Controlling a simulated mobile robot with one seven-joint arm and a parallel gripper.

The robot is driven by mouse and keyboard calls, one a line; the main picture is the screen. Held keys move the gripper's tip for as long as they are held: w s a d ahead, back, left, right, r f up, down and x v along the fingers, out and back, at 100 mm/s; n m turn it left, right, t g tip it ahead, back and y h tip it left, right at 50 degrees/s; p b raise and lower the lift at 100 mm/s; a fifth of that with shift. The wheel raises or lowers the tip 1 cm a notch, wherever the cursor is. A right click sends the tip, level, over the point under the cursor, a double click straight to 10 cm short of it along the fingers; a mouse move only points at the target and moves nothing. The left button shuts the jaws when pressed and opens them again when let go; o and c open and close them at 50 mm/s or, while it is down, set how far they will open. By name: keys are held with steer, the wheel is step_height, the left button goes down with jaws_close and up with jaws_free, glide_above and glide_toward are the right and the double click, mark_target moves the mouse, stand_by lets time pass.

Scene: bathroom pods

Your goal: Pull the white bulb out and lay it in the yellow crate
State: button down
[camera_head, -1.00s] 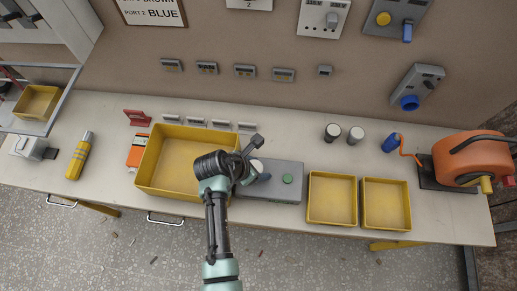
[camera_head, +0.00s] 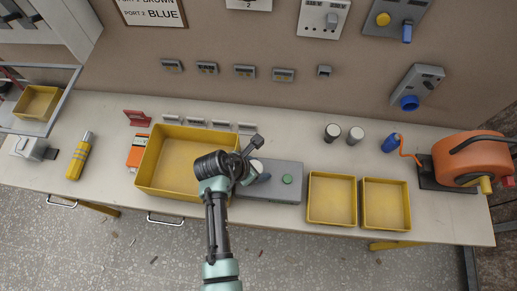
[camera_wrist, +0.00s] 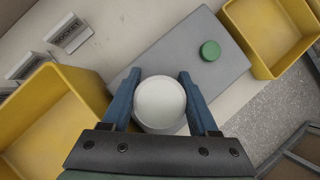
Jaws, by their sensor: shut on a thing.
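The white bulb (camera_wrist: 160,102) sits between the two blue fingers of my gripper (camera_wrist: 160,98) in the wrist view, with a finger against each side. It is over the grey box with the green button (camera_wrist: 210,51); I cannot tell whether it is still seated there. In the head view my gripper (camera_head: 254,172) is at the left part of the grey box (camera_head: 285,168), and the bulb (camera_head: 257,166) is partly hidden by the arm. The large yellow crate (camera_head: 150,160) stands directly left of the box. It shows in part at the left of the wrist view (camera_wrist: 75,90).
Two smaller yellow trays (camera_head: 332,219) (camera_head: 386,226) stand right of the grey box. Two dark cylinders with pale tops (camera_head: 344,134) stand behind them. An orange reel (camera_head: 470,160) is at the far right. Small labelled blocks (camera_head: 208,121) line the back of the crate.

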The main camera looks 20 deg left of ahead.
mark_target(258, 164)
steer(key=shift+r+p, duration=0.75)
steer(key=shift+p, duration=0.1)
stand_by(0.8)
steer(key=shift+r+p, duration=1.55)
steer(key=shift+p, duration=0.35)
